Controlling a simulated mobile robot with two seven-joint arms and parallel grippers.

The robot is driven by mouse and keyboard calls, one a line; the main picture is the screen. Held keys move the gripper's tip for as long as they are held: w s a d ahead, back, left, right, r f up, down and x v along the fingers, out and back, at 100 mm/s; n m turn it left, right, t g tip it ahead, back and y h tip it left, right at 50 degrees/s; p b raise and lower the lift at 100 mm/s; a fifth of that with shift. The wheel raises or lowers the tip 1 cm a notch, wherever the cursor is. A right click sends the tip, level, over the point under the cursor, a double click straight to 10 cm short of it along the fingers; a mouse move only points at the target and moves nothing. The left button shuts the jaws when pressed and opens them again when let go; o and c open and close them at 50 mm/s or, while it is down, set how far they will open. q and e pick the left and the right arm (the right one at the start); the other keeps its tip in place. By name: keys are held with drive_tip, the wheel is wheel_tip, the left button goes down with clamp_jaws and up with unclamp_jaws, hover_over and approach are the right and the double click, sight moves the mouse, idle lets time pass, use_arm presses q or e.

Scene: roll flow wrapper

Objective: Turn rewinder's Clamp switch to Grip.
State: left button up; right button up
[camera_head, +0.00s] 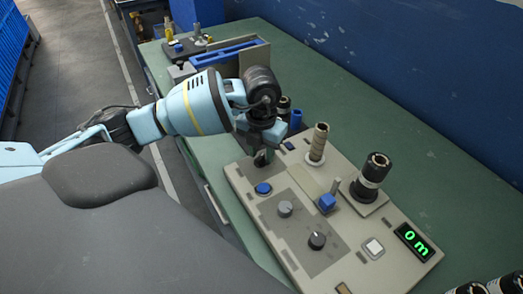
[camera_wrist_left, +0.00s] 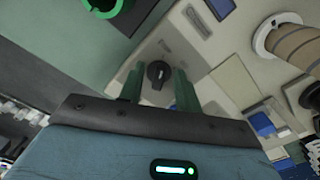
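The rewinder (camera_head: 345,262) is a beige panel on the green bench, with knobs, buttons and spindles. My left gripper (camera_head: 262,158) is over its far left corner. In the left wrist view, my left gripper's green fingers (camera_wrist_left: 158,78) stand open on either side of a black rotary switch (camera_wrist_left: 158,73) on a grey plate. Gaps show between the switch and both fingers. In the head view the gripper mostly hides this switch. Its label is not readable, so I cannot confirm that it is the Clamp switch. My right gripper is not in view.
A blue button (camera_head: 263,188), a grey knob (camera_head: 285,209) and another black knob (camera_head: 317,240) sit nearer on the panel. A roll on a spindle (camera_head: 318,143) and a black spindle (camera_head: 373,176) stand up behind them.

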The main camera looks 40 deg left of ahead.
use_arm(q)
clamp_jaws()
